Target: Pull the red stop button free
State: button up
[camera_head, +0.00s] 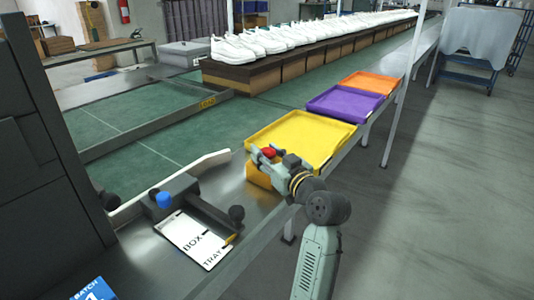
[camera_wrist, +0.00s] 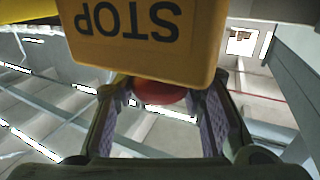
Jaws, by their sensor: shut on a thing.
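The red stop button (camera_wrist: 160,92) sits against the yellow stop box (camera_wrist: 140,35), which has the word STOP upside down in the wrist view. My gripper (camera_wrist: 165,100) has a finger on each side of the red button and is shut on it. In the head view the red button (camera_head: 269,153) shows at the end of my gripper (camera_head: 268,158), beside the yellow box (camera_head: 258,178) at the bench edge. The box partly hides the button in the wrist view, and I cannot tell whether there is a gap between them.
A yellow tray (camera_head: 335,146), a purple tray (camera_head: 345,103) and an orange tray (camera_head: 372,83) line the bench behind the stop box. A fixture with a blue knob (camera_head: 163,200) and a white BOX TRAY card (camera_head: 195,241) lies to the left. Open floor is on the right.

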grip_shut()
jog(key=shift+r, duration=0.9)
jog(key=o, duration=1.1)
grip_release()
jog(key=shift+c, duration=0.2)
jog(key=shift+o, duration=1)
jog(key=shift+f, duration=0.1)
jog(key=v, duration=1.2)
